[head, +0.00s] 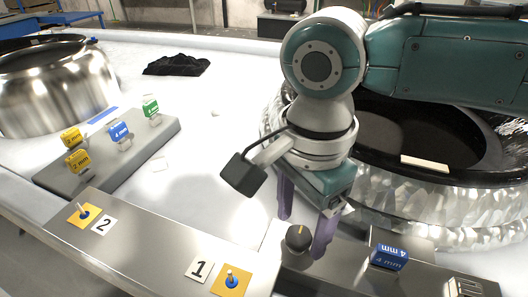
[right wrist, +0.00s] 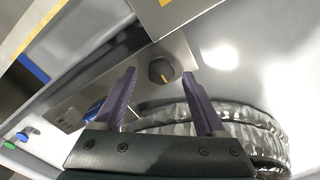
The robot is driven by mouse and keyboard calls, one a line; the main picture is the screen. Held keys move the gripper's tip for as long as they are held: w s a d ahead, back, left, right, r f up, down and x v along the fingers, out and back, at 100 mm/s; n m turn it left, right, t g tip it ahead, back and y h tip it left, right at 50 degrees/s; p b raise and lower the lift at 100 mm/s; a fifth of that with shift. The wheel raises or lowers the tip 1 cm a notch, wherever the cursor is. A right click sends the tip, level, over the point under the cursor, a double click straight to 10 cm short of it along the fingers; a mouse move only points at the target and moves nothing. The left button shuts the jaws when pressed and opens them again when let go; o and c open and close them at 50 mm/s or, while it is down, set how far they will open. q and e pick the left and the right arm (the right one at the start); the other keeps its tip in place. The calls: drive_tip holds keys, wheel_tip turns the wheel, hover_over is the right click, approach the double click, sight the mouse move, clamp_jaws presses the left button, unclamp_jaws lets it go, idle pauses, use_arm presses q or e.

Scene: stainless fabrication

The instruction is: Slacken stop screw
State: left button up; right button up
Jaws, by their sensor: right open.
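A dark round knob (head: 298,238) with a yellow pointer line, which looks like the stop screw, sits on the grey metal ledge (head: 340,262) in the head view. The right wrist view shows the knob (right wrist: 161,71) midway between my fingertips, its pointer line slanting down and right. My right gripper (head: 304,226) is open, with its purple fingers pointing down on either side of the knob. The wrist view shows the spread right fingers (right wrist: 159,74) with gaps to the knob. I cannot tell how far the fingertips are above the ledge. My left gripper is not in view.
Toggle switches marked 1 (head: 231,279) and 2 (head: 84,212) are at left. A grey rack (head: 60,183) holds several coloured size tags. A large shiny ring-shaped part (head: 440,203) lies behind my right arm.

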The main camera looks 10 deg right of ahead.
drive_tip(key=shift+f, duration=0.7)
clamp_jaws()
